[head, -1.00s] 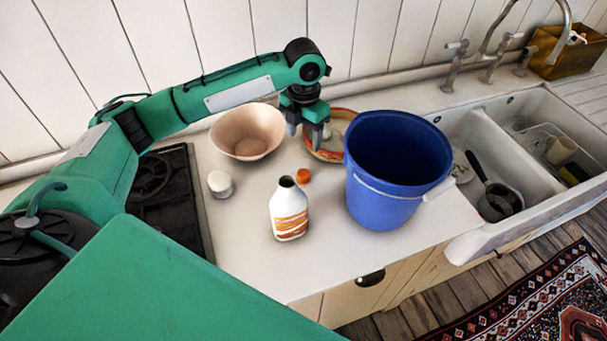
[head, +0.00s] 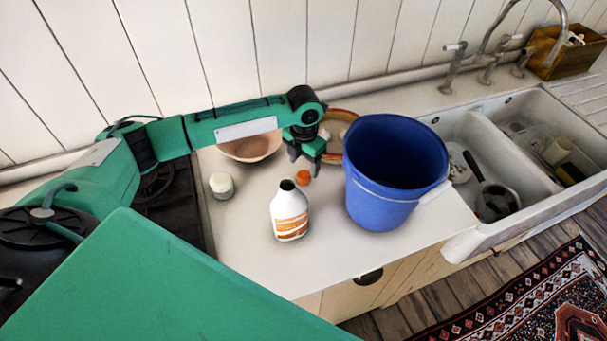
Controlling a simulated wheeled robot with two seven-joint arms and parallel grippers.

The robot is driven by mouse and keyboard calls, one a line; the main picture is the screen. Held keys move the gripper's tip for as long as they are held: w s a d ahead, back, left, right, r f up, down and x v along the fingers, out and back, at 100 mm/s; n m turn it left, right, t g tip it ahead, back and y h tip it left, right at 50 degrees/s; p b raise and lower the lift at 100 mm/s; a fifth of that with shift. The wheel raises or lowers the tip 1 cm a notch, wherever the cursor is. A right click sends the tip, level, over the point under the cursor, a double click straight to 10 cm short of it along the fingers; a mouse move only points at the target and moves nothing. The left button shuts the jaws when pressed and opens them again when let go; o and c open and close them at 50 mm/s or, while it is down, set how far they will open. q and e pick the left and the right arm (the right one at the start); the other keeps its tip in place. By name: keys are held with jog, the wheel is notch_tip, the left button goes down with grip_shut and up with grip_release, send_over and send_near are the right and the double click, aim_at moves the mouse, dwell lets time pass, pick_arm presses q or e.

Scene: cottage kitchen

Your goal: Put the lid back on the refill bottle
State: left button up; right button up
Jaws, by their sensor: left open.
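The refill bottle (head: 289,212) is white with an orange-striped label and stands upright on the counter, its dark mouth uncovered. An orange lid (head: 303,177) lies on the counter just behind the bottle, to the right of its neck. My left gripper (head: 304,165) is open and points down, its fingers just behind and above the lid. I cannot tell whether a finger touches the lid. My right gripper is not in view.
A blue bucket (head: 385,206) stands close on the right. The stove (head: 172,205) is left, the sink (head: 470,230) right. Counter in front of the bottle is clear.

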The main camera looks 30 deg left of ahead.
aim_at(303, 175)
pick_arm(q)
jog(key=shift+f+p, duration=0.65)
jog(key=shift+f, duration=1.3)
jog(key=shift+a, duration=0.1)
jog(key=c, duration=1)
